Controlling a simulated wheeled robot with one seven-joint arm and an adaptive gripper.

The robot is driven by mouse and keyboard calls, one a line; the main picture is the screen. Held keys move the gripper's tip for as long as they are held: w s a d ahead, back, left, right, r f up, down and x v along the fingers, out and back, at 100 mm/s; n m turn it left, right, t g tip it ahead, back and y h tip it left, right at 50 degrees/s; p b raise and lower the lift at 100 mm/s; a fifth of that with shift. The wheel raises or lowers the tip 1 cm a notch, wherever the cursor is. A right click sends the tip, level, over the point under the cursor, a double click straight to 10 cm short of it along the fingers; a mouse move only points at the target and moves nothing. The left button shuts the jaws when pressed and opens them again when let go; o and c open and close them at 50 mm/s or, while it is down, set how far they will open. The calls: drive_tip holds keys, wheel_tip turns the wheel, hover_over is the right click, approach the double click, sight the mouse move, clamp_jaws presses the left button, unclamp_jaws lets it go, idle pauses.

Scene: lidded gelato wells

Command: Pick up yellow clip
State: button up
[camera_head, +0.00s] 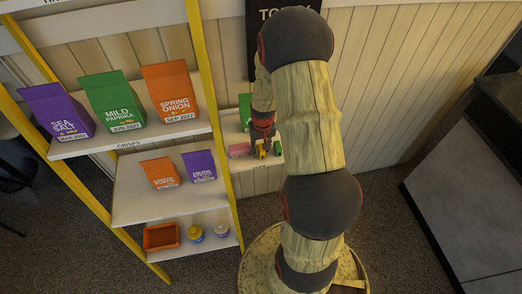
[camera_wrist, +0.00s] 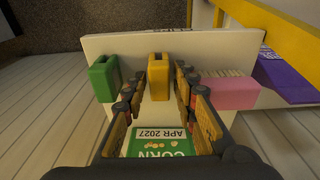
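The yellow clip (camera_wrist: 158,70) stands upright on a white shelf in the wrist view, small in the head view (camera_head: 261,150). My gripper (camera_wrist: 161,88) is open, with one finger on each side of the clip. Gaps show between the clip and both fingers, so it does not look gripped. In the head view my gripper (camera_head: 262,136) points down over the small shelf, partly hiding what is there.
A green clip (camera_wrist: 104,78) stands left of the yellow one. A pink block-like item (camera_wrist: 226,92) and a purple bag (camera_wrist: 284,80) are at the right. A green corn bag (camera_wrist: 160,142) lies below between the fingers. A yellow-framed rack (camera_head: 222,160) holds crisp bags.

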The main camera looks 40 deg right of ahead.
sight(261, 147)
drive_tip(key=shift+f, duration=0.1)
drive_tip(key=shift+c, duration=1.2)
drive_tip(key=c, duration=0.4)
drive_tip(key=shift+o, duration=0.2)
drive_tip(key=shift+w+d+r, duration=0.1)
drive_tip(key=shift+r, duration=0.35)
wheel_tip(261, 147, up, 2)
drive_tip(key=shift+r+b, duration=0.15)
drive_tip(key=shift+b, duration=0.4)
drive_tip(key=s+a+r+b, duration=0.1)
drive_tip(key=s+a+r, duration=0.1)
drive_tip(key=s+r, duration=0.3)
drive_tip(key=s+a+r, duration=0.3)
drive_tip(key=s+r, duration=0.1)
drive_tip(key=s, duration=0.4)
drive_tip(key=shift+a+r+b, duration=0.25)
drive_tip(key=shift+r+b, duration=0.15)
